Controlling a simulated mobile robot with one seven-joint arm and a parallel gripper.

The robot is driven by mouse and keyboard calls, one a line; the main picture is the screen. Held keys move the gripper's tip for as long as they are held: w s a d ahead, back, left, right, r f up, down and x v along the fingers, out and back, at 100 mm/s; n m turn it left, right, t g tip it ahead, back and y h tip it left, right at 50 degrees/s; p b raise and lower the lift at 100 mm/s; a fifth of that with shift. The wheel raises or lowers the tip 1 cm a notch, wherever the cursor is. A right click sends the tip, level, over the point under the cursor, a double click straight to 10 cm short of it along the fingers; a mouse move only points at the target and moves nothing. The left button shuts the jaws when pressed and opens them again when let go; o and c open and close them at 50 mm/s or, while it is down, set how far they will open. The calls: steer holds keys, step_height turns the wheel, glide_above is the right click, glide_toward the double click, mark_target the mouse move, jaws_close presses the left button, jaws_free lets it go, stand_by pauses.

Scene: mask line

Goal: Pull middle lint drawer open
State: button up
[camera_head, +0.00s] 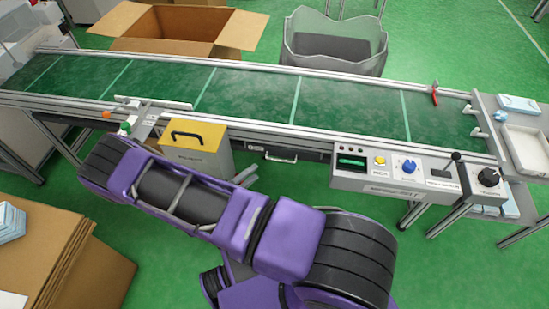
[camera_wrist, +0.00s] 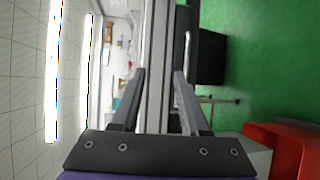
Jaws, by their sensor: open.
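A dark drawer front with a pale bar handle (camera_head: 280,157) sits under the near side of the conveyor in the head view, right of the yellow-topped bin. In the wrist view, which is turned sideways, a pale handle (camera_wrist: 187,46) shows on a dark unit (camera_wrist: 207,58) below the conveyor rail. I cannot tell for certain that this is the same drawer. My gripper (camera_wrist: 158,72) is open and empty, its fingers apart from the handle. The head view shows my purple arm but not the gripper fingers clearly.
The yellow-topped bin (camera_head: 188,146) with a black handle stands beside the drawer. A control panel (camera_head: 395,181) with knobs is on the right. The green conveyor belt (camera_head: 250,90) runs above. Cardboard boxes (camera_head: 50,250) stand at lower left. A red object (camera_wrist: 283,150) shows in the wrist view.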

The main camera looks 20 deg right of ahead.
steer(key=n+t+y, duration=0.1)
steer(key=y, duration=0.1)
glide_toward(281, 160)
steer(key=shift+n, duration=0.3)
steer(key=b+x, duration=0.2)
steer(key=x, duration=0.8)
steer(key=shift+w+d+f, duration=0.1)
steer(key=shift+d+f, duration=0.05)
steer(key=shift+f, duration=0.1)
jaws_close()
stand_by(0.7)
